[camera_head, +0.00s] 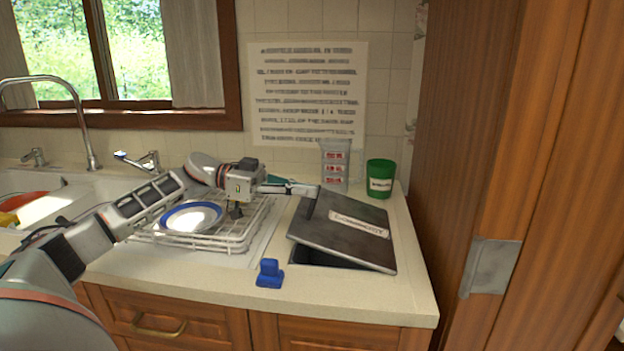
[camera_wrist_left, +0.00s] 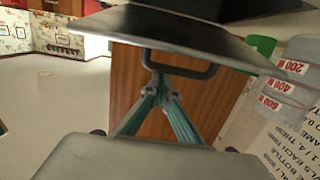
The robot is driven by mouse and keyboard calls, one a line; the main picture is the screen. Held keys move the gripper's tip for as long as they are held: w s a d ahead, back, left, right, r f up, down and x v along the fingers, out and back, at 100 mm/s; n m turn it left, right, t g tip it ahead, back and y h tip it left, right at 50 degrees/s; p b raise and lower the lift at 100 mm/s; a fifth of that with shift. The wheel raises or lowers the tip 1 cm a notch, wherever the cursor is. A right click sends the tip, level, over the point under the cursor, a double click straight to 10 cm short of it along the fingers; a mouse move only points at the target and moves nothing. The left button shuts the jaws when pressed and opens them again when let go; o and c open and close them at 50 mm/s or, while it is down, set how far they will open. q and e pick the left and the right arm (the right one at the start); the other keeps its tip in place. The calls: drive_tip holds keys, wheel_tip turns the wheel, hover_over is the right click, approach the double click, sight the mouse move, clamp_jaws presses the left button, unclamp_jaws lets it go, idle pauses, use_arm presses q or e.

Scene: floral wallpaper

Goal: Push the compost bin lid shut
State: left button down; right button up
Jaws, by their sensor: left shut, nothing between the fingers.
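The compost bin lid (camera_head: 345,228) is a dark grey slab with a white label. It sits tilted above a dark opening (camera_head: 325,257) in the counter, with a gap showing along its front and left side. My left gripper (camera_head: 312,190) is at the lid's back left edge, fingers shut and empty. In the left wrist view the lid (camera_wrist_left: 185,36) spans the top, with a dark loop-shaped bracket (camera_wrist_left: 182,72) at its edge. The shut teal fingertips (camera_wrist_left: 158,78) are close to that bracket; I cannot tell whether they touch it. My right gripper is out of view.
A dish rack (camera_head: 235,238) with a blue-rimmed plate (camera_head: 190,217) stands left of the bin. A blue object (camera_head: 269,273) lies near the front edge. A green cup (camera_head: 380,178) and a clear measuring container (camera_head: 335,163) stand behind. A wooden cabinet (camera_head: 490,150) rises at right.

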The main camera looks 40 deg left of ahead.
use_arm(q)
drive_tip(key=shift+s+a+f, duration=0.15)
drive_tip(key=shift+a+f, duration=0.2)
drive_tip(key=shift+f, duration=0.3)
drive_tip(key=shift+s+a+f, duration=0.1)
drive_tip(key=shift+f, duration=0.2)
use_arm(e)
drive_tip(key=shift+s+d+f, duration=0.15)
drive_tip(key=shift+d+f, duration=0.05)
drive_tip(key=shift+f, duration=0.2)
use_arm(q)
drive_tip(key=shift+r, duration=0.1)
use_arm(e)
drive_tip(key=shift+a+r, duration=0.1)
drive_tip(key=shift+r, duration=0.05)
